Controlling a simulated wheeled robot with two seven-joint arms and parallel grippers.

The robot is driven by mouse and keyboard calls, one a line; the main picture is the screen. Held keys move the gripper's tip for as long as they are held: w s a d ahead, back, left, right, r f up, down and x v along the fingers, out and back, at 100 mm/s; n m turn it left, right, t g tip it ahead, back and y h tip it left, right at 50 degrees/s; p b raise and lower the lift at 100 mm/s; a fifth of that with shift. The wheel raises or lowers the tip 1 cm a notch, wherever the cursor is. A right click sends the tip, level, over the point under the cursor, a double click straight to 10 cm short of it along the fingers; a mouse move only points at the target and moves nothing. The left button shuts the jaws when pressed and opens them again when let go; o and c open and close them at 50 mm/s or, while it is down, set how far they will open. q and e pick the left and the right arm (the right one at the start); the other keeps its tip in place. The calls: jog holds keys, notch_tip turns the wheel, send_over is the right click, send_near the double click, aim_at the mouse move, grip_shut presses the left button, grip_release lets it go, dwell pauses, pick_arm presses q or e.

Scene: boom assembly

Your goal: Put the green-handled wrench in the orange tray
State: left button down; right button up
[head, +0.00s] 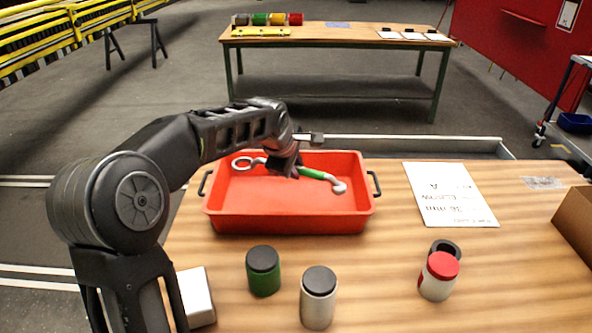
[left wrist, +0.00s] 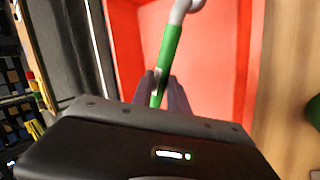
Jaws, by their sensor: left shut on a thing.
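The green-handled wrench (head: 318,174) is a grey metal tool with a ring at one end and a green grip. It shows over the orange tray (head: 290,220), which looks orange-red and has a black handle at each side. My left gripper (head: 287,168) is shut on the wrench near its middle, above the tray. In the left wrist view the fingers (left wrist: 165,92) close around the green handle (left wrist: 167,60), with the red tray surface (left wrist: 215,60) behind it. I cannot tell whether the wrench touches the tray floor. My right gripper is not in view.
A white box (head: 195,297) is at front left. A written sheet (head: 449,194) lies right; a cardboard box (head: 577,225) is at the right edge.

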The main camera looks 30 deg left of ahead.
pick_arm(q)
jog(key=shift+w+f, duration=0.2)
jog(key=shift+f, duration=0.35)
jog(key=shift+s, duration=0.1)
